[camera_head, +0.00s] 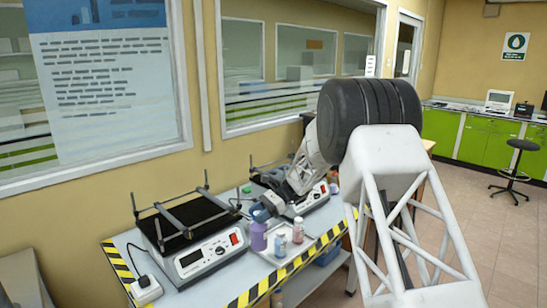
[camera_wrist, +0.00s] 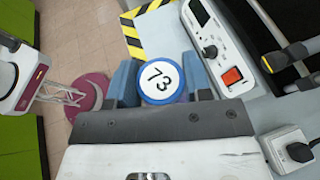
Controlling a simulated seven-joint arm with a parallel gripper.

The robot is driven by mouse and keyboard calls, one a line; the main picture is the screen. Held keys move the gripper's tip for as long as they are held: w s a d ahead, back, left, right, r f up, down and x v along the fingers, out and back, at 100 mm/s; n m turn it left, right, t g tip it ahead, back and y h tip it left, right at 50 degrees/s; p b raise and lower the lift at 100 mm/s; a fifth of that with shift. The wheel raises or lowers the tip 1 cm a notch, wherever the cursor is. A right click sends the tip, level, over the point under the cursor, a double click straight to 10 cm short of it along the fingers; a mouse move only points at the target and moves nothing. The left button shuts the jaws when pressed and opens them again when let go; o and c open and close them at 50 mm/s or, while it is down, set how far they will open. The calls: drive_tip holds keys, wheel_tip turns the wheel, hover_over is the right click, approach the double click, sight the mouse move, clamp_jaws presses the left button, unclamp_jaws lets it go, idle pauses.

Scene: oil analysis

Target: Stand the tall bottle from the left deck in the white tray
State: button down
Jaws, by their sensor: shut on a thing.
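My gripper (camera_head: 262,212) is shut on the tall purple bottle (camera_head: 259,238), gripping it near its top. In the wrist view, the bottle's round blue cap marked 73 (camera_wrist: 160,79) sits between the two blue-grey fingers. The bottle looks upright. The white tray (camera_head: 262,256) lies on the bench between the two shakers, with two small bottles (camera_head: 298,231) (camera_head: 280,243) in it. The held bottle is at the tray's left side; I cannot tell whether its base touches anything. The left deck (camera_head: 182,222) is black and bare, framed by bars.
The left shaker (camera_head: 208,258) stands close to the left of the held bottle. A right shaker (camera_head: 318,196) is behind my gripper. A white socket block with a plug (camera_wrist: 292,148) lies on the bench. Yellow-black tape (camera_head: 262,289) marks the front edge.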

drive_tip(key=s+d+f+m+t+y, duration=0.1)
drive_tip(key=s+d+f+m+t, duration=0.2)
drive_tip(key=d, duration=0.7)
drive_tip(key=s+d+f+m+t, duration=0.1)
drive_tip(key=s+d+f+t, duration=0.3)
drive_tip(key=d, duration=0.6)
drive_tip(key=s+d+f+m+y, duration=0.1)
drive_tip(key=s+d+f+m, duration=0.3)
drive_tip(key=d, duration=0.6)
drive_tip(key=w+a+f+m+t+h, duration=0.1)
drive_tip(key=w+f, duration=0.3)
drive_tip(key=f, duration=0.4)
drive_tip(key=w+a+f+m+t+h, duration=0.1)
drive_tip(key=w+a+f+m+t, duration=0.1)
drive_tip(key=f, duration=0.7)
drive_tip(key=w+a+f+m+t+h, duration=0.1)
drive_tip(key=w+a+f+m+t, duration=0.1)
drive_tip(key=w+f, duration=0.4)
wheel_tip(320, 180, down, 2)
drive_tip(key=shift+w+a+f+t, duration=0.15)
drive_tip(key=shift+w+a+t, duration=0.15)
drive_tip(key=shift+a+t, duration=0.65)
drive_tip(key=shift+d+t, duration=0.25)
drive_tip(key=shift+t, duration=0.1)
